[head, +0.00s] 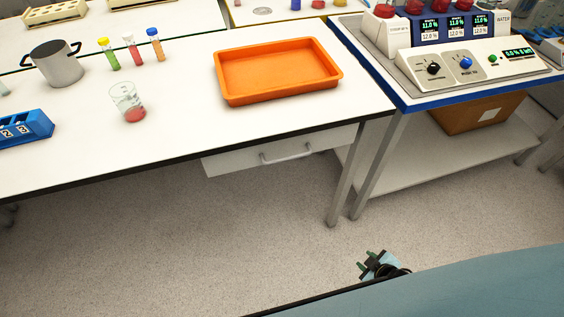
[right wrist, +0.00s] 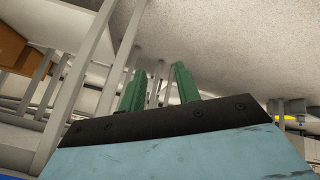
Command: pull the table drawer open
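The table drawer (head: 238,160) hangs under the front edge of the white table (head: 190,110). Its front looks flush below the tabletop, with a pale bar handle (head: 286,155) across it. My right gripper (head: 371,258) is low over the floor, in front of and below the drawer, well apart from the handle. In the right wrist view its two green fingers (right wrist: 158,88) are spread with nothing between them. My left gripper does not show in either view.
An orange tray (head: 276,97) lies on the table above the drawer. A glass beaker (head: 127,98), a grey pot (head: 58,68) and a blue rack (head: 20,130) stand to its left. Table legs (head: 345,180) rise right of the drawer. The floor (head: 200,240) before it is clear.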

